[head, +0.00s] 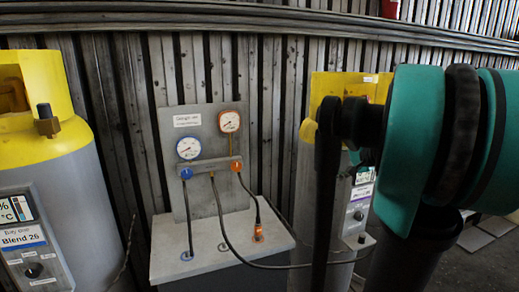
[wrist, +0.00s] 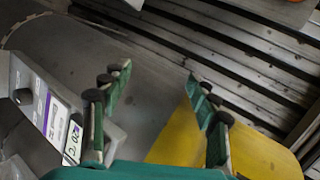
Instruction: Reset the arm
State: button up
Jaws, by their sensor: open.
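My gripper (wrist: 157,76) shows in the wrist view, with green fingers and dark pads spread wide apart. It is open, with nothing between the fingers. Behind it are the grey side of a cylinder (wrist: 60,42) and a yellow part (wrist: 265,155). In the head view my teal and black arm fills the right side, in front of the right-hand cylinder. I cannot make out the fingertips clearly there.
A yellow-topped cylinder (head: 85,185) stands at the left. A grey stand (head: 170,262) with two gauges and hoses is in the middle. The right-hand yellow-topped cylinder (head: 303,190) is partly hidden. A corrugated wall (head: 125,110) closes the back.

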jog(key=s+a+f+n+g+h, duration=0.1)
jog(key=s+a+f+n+g, duration=0.1)
jog(key=s+a+f, duration=0.4)
jog(key=s+a+f+n+g+h, duration=0.1)
jog(key=s+a+f+n+g, duration=0.2)
jog(key=f, duration=0.5)
jog(key=s+d+f+n+g+h, duration=0.1)
jog(key=s+f+n+h, duration=0.3)
jog(key=s+f, duration=0.8)
jog(key=shift+s+d+f+n+h, duration=0.4)
jog(key=shift+s+d+n, duration=0.15)
jog(key=shift+s, duration=0.7)
